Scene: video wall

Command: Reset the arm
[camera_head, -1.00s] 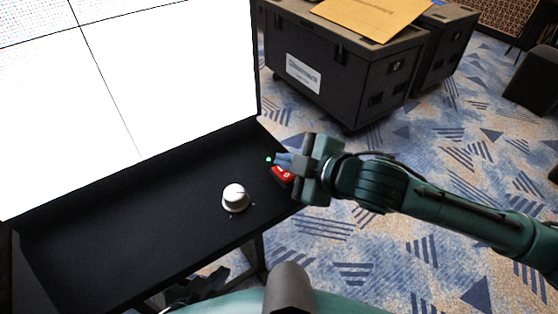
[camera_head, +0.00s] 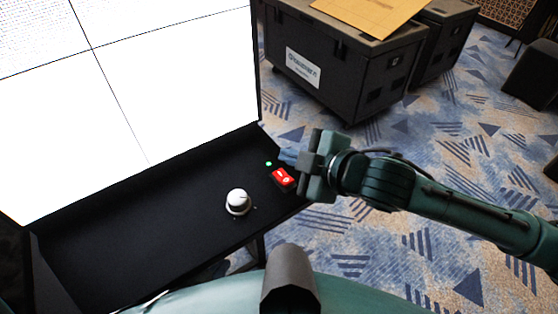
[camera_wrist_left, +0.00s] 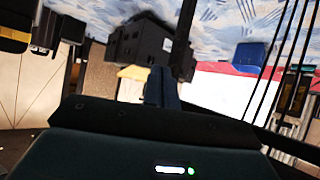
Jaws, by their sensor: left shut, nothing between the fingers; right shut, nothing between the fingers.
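My right arm comes in from the right in the head view. I cannot tell whether the fingertips touch the console. A small green light (camera_head: 268,163) glows left of the switch. A white round knob (camera_head: 238,201) sits further left on the console. In the left wrist view my left gripper (camera_wrist_left: 162,85) is shut with nothing in it. I do not make it out in the head view.
A bright video wall (camera_head: 150,80) rises behind the console. Black road cases (camera_head: 345,85) stand at the back, with a tan board (camera_head: 375,12) on top. The patterned carpet (camera_head: 440,145) is open to the right. In the left wrist view, a dark case (camera_wrist_left: 140,40) appears.

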